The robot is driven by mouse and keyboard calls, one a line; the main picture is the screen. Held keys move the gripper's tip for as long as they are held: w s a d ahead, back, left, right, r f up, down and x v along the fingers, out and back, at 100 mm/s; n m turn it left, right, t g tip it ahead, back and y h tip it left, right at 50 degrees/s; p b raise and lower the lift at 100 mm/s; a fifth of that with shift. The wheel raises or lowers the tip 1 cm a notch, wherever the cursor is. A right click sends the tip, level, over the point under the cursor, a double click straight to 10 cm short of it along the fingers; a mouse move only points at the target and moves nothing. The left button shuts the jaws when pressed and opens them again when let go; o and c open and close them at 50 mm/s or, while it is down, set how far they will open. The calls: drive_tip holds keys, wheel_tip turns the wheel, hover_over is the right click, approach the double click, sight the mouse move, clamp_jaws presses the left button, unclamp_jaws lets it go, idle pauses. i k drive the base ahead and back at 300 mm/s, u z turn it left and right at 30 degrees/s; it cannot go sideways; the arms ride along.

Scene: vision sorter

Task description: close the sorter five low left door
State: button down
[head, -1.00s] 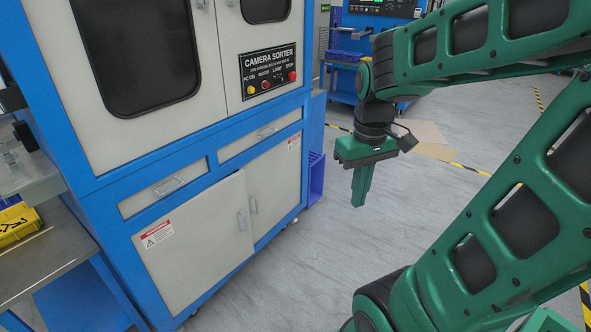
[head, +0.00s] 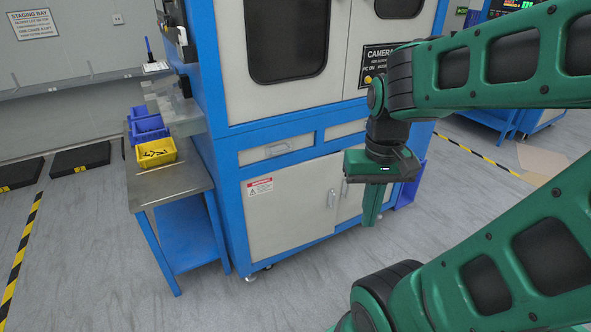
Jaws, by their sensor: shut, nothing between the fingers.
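The camera sorter (head: 230,110) is a blue-framed cabinet with pale panels, in the middle of the head view. Its low left door (head: 290,208) is a pale panel with a warning label and a small upright handle (head: 331,199) near its right edge. The door looks about flush with the frame; I cannot tell whether it stands slightly ajar. The low right door (head: 350,190) is partly hidden behind my gripper. My gripper (head: 371,222) points down, shut and empty, in front of the right door in the picture. I see no contact with the cabinet.
A metal side table (head: 170,184) with yellow (head: 156,152) and blue bins (head: 148,128) stands left of the sorter. A blue crate (head: 411,187) is at its right. Grey floor in front is clear. Black-and-yellow tape (head: 22,245) marks the floor at left.

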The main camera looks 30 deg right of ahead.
sight(288, 208)
drive_tip(key=u, duration=0.25)
drive_tip(key=k, duration=1.2)
drive_tip(key=z, duration=1.05)
drive_tip(key=i, duration=1)
drive_tip(key=u, duration=0.05)
